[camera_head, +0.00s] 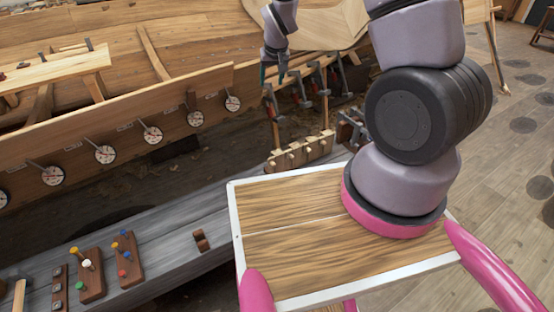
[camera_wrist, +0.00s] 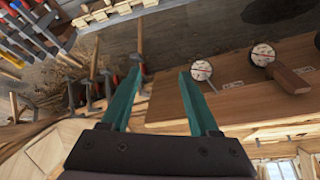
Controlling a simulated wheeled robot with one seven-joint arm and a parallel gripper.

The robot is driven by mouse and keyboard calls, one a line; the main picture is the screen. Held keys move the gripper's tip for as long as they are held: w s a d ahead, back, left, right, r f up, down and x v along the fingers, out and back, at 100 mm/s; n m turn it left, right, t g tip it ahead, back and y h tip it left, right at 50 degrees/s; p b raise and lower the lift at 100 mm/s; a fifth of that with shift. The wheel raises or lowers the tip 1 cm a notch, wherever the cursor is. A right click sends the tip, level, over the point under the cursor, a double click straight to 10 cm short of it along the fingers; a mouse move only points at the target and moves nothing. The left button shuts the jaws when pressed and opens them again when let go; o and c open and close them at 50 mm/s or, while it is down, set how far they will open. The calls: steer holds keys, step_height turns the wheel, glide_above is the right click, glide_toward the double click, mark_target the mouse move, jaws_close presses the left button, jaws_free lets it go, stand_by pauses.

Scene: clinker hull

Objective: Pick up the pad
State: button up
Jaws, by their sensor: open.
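A small brown block with a dark band (camera_head: 201,240) lies on the grey plank bench (camera_head: 180,218), left of my wooden-topped base. It may be the pad, but it is too small to tell for sure. My gripper (camera_head: 274,74) is far above and beyond it, near the hull's planks and a row of hanging clamps. In the wrist view my gripper (camera_wrist: 160,75) shows two teal fingers spread apart with nothing between them. No sure pad shows in the wrist view.
Pegged boards (camera_head: 90,275) and a hammer (camera_head: 19,297) lie at the bench's left. Several dial gauges (camera_head: 153,135) line the hull plank. A rack (camera_head: 300,153) with upright clamps stands at the bench's far end. The floor at right is open.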

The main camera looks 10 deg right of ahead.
step_height(320, 180, down, 16)
steer(key=a+n, duration=0.1)
steer(key=n, duration=0.1)
steer(key=n+h, duration=0.1)
steer(key=n, duration=0.2)
glide_toward(273, 163)
steer(key=shift+x, duration=4.75)
steer(key=shift+s+a, duration=0.1)
steer(key=shift+c, duration=0.3)
jaws_close()
